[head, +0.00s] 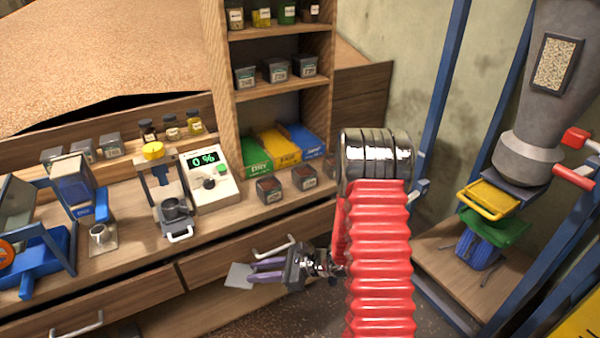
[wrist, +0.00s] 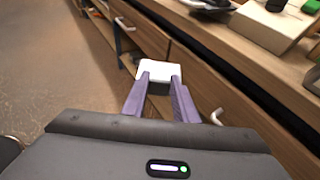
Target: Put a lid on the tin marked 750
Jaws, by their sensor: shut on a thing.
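My gripper (head: 262,275) is in front of the bench drawers, below the worktop edge. It is shut on a pale, flat, square piece (head: 240,275), which sticks out past the fingertips. In the wrist view the gripper (wrist: 158,85) has this pale square piece (wrist: 152,71) between the tips of its purple fingers; I cannot tell for sure that it is a lid. Two small square tins stand on the worktop, a left one (head: 269,190) and a right one (head: 304,178). More square tins (head: 276,70) stand on the shelf and at the bench's back left (head: 83,151). No 750 marking is readable.
The worktop holds a scale (head: 212,180) reading 0 %, a small press (head: 170,200), a metal cup (head: 101,235), and green, yellow and blue bins (head: 275,148). Drawer handles (head: 273,247) jut out near my gripper. A hopper (head: 545,100) with blue posts stands right.

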